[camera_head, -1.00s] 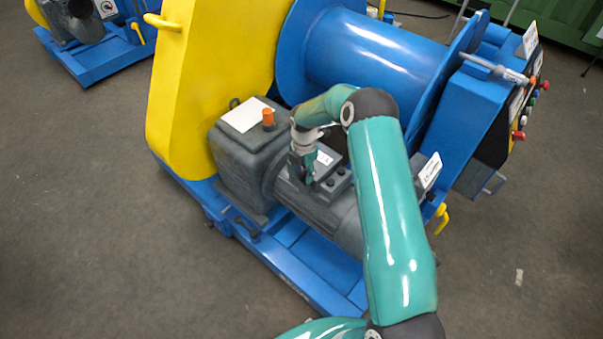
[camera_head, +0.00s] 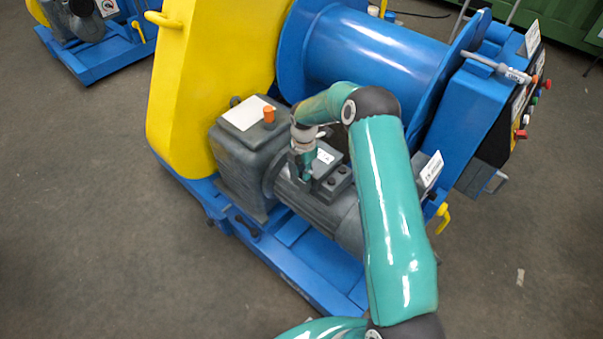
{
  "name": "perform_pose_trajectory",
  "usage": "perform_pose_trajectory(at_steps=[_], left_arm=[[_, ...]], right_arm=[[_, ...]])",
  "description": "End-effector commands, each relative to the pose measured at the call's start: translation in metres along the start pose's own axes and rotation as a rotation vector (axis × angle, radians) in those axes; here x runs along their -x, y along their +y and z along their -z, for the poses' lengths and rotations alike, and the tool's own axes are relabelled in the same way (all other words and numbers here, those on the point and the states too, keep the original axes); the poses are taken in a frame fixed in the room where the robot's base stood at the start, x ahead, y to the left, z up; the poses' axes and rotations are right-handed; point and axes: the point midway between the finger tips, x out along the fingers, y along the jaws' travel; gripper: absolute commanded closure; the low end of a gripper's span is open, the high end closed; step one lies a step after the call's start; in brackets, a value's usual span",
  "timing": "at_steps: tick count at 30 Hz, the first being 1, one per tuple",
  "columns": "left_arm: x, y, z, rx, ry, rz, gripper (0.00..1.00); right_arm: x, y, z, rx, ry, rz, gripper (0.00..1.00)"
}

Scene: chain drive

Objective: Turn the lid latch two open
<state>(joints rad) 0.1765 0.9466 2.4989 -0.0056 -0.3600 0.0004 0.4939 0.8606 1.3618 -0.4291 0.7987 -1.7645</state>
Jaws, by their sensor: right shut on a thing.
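A grey motor (camera_head: 337,216) carries a small terminal box with a dark lid (camera_head: 325,184) and a white label on it. Small dark latches (camera_head: 342,170) show on the lid's right part. My right gripper (camera_head: 306,176) points down at the left side of this lid and is shut on a latch there, taken as lid latch two. The fingers hide that latch, so its angle cannot be told. My left gripper is not in view.
A grey gearbox (camera_head: 246,160) with an orange cap (camera_head: 269,114) stands close left of the gripper. A yellow guard (camera_head: 200,90) and a blue drum (camera_head: 375,52) rise behind. A blue control box (camera_head: 480,120) stands at right. The floor in front is clear.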

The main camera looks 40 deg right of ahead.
Motion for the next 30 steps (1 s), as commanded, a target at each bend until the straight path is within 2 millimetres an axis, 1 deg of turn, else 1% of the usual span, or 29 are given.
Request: perform_pose_trajectory(at_steps=[1, 5, 12, 30], left_arm=[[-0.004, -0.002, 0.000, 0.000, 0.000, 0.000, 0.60], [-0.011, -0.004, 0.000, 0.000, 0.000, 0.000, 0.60], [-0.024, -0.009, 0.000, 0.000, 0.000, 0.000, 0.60], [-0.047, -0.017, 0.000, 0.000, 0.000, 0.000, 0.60]], right_arm=[[-0.002, 0.000, -0.004, -0.030, -0.007, -0.002, 1.00], [-0.002, 0.001, -0.005, -0.124, -0.008, -0.004, 1.00], [-0.002, 0.001, -0.007, -0.343, -0.011, -0.005, 1.00], [-0.001, 0.002, -0.008, -0.912, -0.011, -0.003, 1.00]])
